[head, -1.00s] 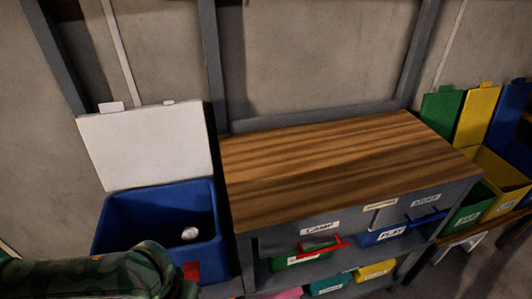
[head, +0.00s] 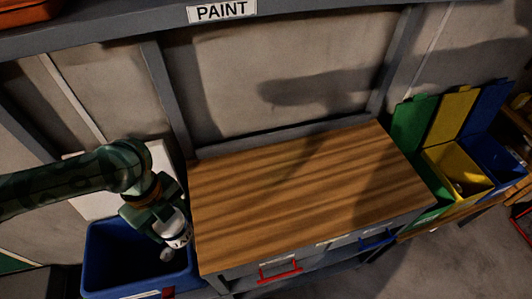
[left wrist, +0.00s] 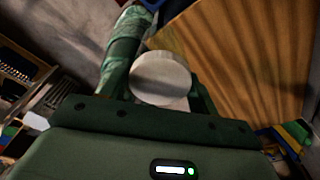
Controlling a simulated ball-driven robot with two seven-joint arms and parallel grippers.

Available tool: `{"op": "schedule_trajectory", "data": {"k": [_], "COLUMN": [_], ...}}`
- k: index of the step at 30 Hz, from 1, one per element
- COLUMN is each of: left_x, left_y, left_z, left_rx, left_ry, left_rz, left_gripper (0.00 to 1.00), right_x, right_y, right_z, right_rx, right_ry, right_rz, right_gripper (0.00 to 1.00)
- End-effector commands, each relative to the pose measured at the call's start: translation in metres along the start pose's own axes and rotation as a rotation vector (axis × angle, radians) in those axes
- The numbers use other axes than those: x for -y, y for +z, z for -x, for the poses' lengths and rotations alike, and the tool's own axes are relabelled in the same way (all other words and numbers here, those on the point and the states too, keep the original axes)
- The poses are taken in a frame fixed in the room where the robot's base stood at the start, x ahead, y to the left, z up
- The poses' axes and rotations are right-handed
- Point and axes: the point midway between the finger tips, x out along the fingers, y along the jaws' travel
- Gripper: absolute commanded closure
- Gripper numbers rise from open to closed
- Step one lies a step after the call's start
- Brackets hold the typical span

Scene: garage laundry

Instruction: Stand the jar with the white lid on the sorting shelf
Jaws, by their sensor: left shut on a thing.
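My left gripper (head: 170,225) reaches in from the left and is shut on a jar (head: 178,234) above the right part of the blue bin. The jar is pale with dark marks on its side and looks tilted. In the left wrist view its round white lid (left wrist: 160,74) faces the camera, between the fingers. A grey shelf (head: 110,24) with a PAINT label (head: 221,11) runs along the top of the head view. I cannot tell whether it is the sorting shelf. My right gripper is not in view.
The blue bin (head: 105,262) has a raised white lid (head: 92,204) and a small white round thing (head: 167,255) by the jar. A bare wooden bench top (head: 290,195) stands right of it. Green, yellow and blue bins (head: 452,160) stand far right. An orange thing (head: 30,10) is on the shelf.

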Motion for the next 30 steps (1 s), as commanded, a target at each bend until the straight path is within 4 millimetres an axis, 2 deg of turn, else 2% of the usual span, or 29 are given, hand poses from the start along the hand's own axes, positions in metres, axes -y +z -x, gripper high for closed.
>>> {"op": "schedule_trajectory", "data": {"k": [1, 5, 12, 18, 26, 30], "left_x": [0.001, 0.016, 0.083, 0.119, 0.135, 0.137], "left_y": [-0.002, -0.004, -0.013, -0.014, -0.013, -0.011], "left_z": [0.007, -0.001, -0.035, -0.076, -0.095, -0.117], "left_rx": [-0.001, -0.003, -0.002, -0.003, -0.001, -0.002], "left_ry": [0.006, 0.012, 0.011, 0.013, 0.012, 0.013], "left_rz": [-0.042, -0.094, -0.095, -0.091, -0.090, -0.089], "left_gripper": [0.66, 0.66, 0.66, 0.66, 0.66, 0.66], "right_x": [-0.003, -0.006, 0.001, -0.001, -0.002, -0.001], "right_y": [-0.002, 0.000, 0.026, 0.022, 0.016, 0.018], "right_z": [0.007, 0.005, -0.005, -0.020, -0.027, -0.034], "right_rx": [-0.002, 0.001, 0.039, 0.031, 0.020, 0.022], "right_ry": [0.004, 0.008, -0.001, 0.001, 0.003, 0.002], "right_rz": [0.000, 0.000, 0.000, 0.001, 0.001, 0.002], "right_gripper": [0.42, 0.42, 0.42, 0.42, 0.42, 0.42]}}
